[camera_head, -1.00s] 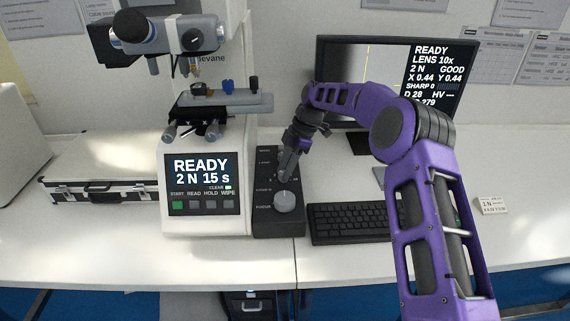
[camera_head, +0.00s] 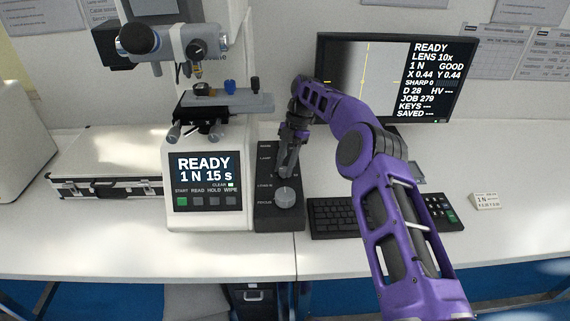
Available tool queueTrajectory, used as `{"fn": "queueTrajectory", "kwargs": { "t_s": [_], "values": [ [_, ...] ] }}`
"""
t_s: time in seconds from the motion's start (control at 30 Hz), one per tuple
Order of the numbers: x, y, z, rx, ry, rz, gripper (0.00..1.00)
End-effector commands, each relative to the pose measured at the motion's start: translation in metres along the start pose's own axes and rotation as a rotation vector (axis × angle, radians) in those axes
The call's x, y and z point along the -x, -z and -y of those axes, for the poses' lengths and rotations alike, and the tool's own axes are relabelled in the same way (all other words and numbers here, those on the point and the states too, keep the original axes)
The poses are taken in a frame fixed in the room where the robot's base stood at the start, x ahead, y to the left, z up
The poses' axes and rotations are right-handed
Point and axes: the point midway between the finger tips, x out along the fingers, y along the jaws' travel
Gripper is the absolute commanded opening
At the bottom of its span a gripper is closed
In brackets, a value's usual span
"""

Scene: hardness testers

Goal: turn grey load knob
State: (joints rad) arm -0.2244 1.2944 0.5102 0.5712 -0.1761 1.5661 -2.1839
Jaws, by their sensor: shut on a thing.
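The black control panel (camera_head: 264,215) stands to the right of the white hardness tester (camera_head: 208,215), with labelled rows down its left side. My gripper (camera_head: 285,171) reaches down to the panel at the load row and is shut on the grey load knob, which its fingers mostly hide. The large round grey focus knob (camera_head: 286,197) shows just in front of the fingertips. The tester's display (camera_head: 203,172) reads READY, 1 N, 15 s. The monitor (camera_head: 432,75) also reads 1 N, with GOOD.
A black keyboard (camera_head: 335,218) lies right of the panel, partly behind my arm. A small card (camera_head: 486,201) reading 1 N stands farther right. A silver case (camera_head: 120,165) lies left of the tester. The front strip of the white bench is clear.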

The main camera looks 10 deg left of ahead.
Motion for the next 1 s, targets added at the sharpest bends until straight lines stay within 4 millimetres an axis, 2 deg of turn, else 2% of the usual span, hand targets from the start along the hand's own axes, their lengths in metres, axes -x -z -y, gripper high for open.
{"fn": "queueTrajectory", "kwargs": {
  "t_s": [0.3, 0.33, 0.47, 0.5, 0.83, 1.0],
  "values": [
    [0.000, 0.000, 0.000, 0.002, 0.001, 0.000, 0.00],
    [0.000, 0.000, 0.000, 0.002, 0.001, 0.000, 0.39],
    [0.000, 0.000, 0.000, 0.002, 0.001, 0.000, 0.62],
    [0.000, 0.000, 0.000, 0.001, 0.001, 0.000, 0.66],
    [0.004, 0.002, 0.000, 0.001, 0.000, 0.001, 0.66],
    [0.027, 0.011, -0.001, 0.003, -0.002, 0.002, 0.66]
  ]
}}
